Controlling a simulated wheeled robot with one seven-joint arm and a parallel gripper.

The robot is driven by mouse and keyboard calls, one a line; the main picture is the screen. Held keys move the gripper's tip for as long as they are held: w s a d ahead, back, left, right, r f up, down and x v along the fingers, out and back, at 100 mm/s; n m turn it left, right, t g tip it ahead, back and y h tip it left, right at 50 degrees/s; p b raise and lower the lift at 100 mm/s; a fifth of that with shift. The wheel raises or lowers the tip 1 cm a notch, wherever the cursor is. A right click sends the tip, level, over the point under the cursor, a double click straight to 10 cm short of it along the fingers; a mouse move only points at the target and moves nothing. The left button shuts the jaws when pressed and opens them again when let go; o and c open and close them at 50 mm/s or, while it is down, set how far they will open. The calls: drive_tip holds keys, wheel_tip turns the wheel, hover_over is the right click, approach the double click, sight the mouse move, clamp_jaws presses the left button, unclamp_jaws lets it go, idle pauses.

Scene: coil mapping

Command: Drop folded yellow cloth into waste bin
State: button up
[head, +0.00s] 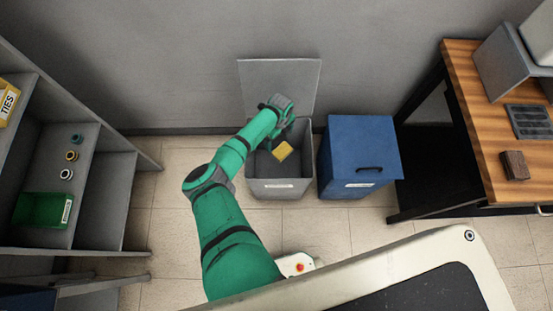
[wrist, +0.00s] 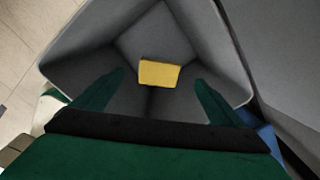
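The folded yellow cloth (head: 283,151) shows inside the open grey waste bin (head: 281,188). In the wrist view the cloth (wrist: 160,73) lies beyond my fingertips, apart from both fingers, within the walls of the bin (wrist: 90,45). I cannot tell for sure whether it rests on the bin floor. My gripper (head: 282,126) is over the bin opening, pointing down into it. In the wrist view the two dark green fingers of my gripper (wrist: 159,78) are spread wide with nothing between them. My arm hides part of the bin's left rim.
The bin's grey lid (head: 290,82) stands raised against the wall behind. A closed blue bin (head: 358,158) stands just right of it. A grey shelf (head: 100,150) with a green tray (head: 42,210) is at left, a wooden table (head: 480,120) at right.

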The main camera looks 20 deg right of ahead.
wheel_tip(320, 180, up, 11)
idle(0.8)
drive_tip(key=shift+f, duration=0.1)
